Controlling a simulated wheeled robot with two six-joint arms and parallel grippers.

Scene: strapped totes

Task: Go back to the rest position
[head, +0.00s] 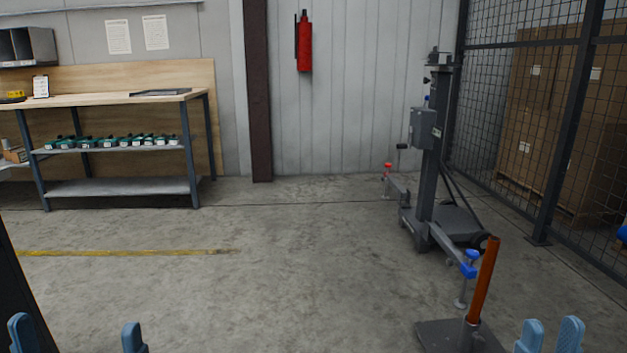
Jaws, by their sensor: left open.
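My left gripper (77,336) shows at the bottom left edge, its two blue fingertips wide apart with bare floor between them. My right gripper (550,335) shows at the bottom right edge, its two blue fingertips close together with a narrow gap. The lower parts of both grippers are cut off by the frame, so I cannot tell whether the right one holds anything. No strapped tote is in view.
An orange-red post on a dark base (482,282) stands close to my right gripper. Behind it is a grey wheeled lift (430,170). A workbench (110,98) stands at the back left, and a mesh fence (560,120) runs along the right. The middle floor is clear.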

